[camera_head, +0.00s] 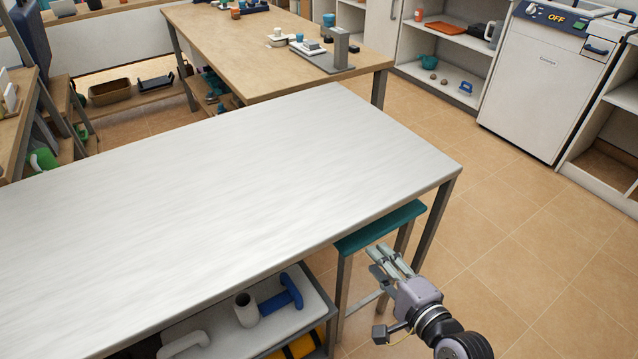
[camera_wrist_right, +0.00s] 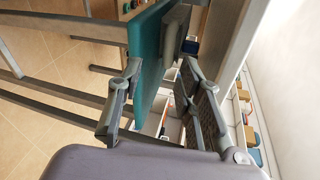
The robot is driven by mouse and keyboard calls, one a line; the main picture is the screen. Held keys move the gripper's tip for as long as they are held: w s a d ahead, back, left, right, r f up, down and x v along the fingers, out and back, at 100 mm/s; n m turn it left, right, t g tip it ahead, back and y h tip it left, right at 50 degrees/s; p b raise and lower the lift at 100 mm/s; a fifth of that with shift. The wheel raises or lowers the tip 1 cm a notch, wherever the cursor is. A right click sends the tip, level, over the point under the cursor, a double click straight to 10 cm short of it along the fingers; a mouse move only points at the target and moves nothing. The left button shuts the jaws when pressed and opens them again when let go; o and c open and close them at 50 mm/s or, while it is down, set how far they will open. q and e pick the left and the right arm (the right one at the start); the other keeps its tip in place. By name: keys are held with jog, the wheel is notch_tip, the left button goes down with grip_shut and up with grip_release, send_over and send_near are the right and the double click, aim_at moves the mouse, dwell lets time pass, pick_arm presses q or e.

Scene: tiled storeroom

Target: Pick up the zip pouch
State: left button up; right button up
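I cannot make out a zip pouch for certain in either view. My right gripper (camera_head: 385,262) is in the head view at the lower right, beside the teal stool (camera_head: 378,228) and off the front edge of the white table (camera_head: 200,190). In the right wrist view its fingers (camera_wrist_right: 160,100) stand apart with nothing held between them; the stool's teal seat (camera_wrist_right: 148,62) shows beyond the gap. My left gripper is in neither view.
The white table's top is bare. A wooden table (camera_head: 240,70) stands behind. Tiled floor (camera_head: 490,250) is free at right.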

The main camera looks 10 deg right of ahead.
jog(key=shift+t, duration=0.3)
jog(key=x, duration=0.3)
jog(key=r+b+x, duration=0.1)
jog(key=x, duration=0.6)
jog(key=shift+w+a+r+b, duration=0.15)
jog(key=shift+w+a+b, duration=0.05)
jog(key=shift+w+b, duration=0.2)
jog(key=b+x, duration=0.1)
jog(key=x, duration=0.5)
jog(key=shift+w+a, duration=0.1)
jog(key=shift+w, duration=0.1)
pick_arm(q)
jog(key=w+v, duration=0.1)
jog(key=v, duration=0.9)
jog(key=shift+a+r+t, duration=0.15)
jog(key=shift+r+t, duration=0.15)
pick_arm(e)
grip_shut()
